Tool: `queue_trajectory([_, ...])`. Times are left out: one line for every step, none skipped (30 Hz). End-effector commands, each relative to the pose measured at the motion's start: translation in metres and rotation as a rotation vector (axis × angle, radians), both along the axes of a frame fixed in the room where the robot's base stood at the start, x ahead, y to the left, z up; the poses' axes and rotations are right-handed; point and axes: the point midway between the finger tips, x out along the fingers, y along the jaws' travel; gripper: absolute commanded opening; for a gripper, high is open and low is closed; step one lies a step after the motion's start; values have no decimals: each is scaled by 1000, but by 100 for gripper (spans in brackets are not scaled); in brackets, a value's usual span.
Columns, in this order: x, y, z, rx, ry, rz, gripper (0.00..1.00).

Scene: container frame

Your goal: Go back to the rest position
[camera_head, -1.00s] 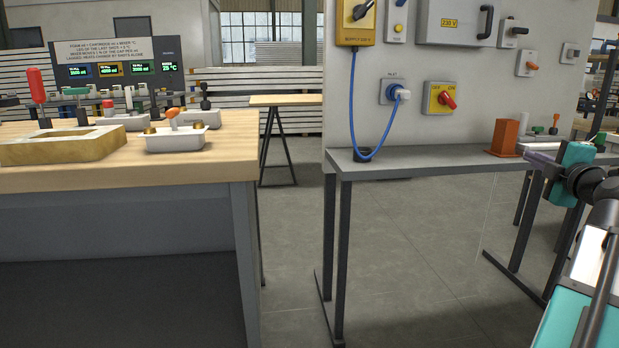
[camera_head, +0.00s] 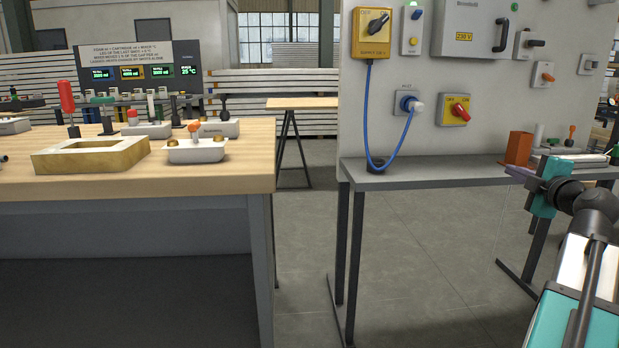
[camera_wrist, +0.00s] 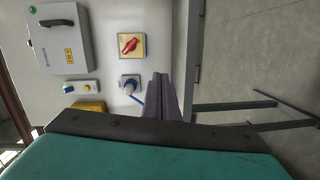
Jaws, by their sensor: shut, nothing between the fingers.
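My gripper (camera_head: 522,177) is at the right of the head view, in front of the grey bench, at about the height of its top. In the wrist view its two dark fingers (camera_wrist: 163,95) lie together, shut, with nothing between them. The fingers point towards the grey panel. No other object of the task can be told apart.
A grey bench (camera_head: 430,173) stands under the panel (camera_head: 440,80), which carries switches and a blue cable (camera_head: 367,110). An orange block (camera_head: 518,148) is on the bench near my gripper. A wooden workbench (camera_head: 230,175) with moulds stands left. Floor between is clear.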

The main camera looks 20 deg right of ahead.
Motion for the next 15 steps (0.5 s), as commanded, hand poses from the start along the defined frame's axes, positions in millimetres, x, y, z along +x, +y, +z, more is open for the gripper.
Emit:
queue_trajectory([13,7,0,16,10,21,0])
queue_trajectory([21,12,-3,24,16,33,0])
queue_trajectory([32,19,-9,37,25,51,0])
queue_trajectory([40,25,-13,48,32,65,0])
queue_trajectory([48,30,-18,58,40,78,0])
queue_trajectory([59,39,-25,72,51,97,0])
queue_trajectory([67,45,-30,83,59,110,0])
queue_trajectory([75,51,-36,93,69,122,0])
queue_trajectory([84,59,-44,104,81,138,0])
queue_trajectory([91,66,-50,113,91,151,0])
queue_trajectory([97,72,-56,122,101,162,0])
queue_trajectory([106,81,-64,133,117,178,0])
queue_trajectory([112,88,-70,141,127,189,0])
queue_trajectory([118,95,-77,148,139,200,0])
queue_trajectory([125,105,-85,156,157,215,0])
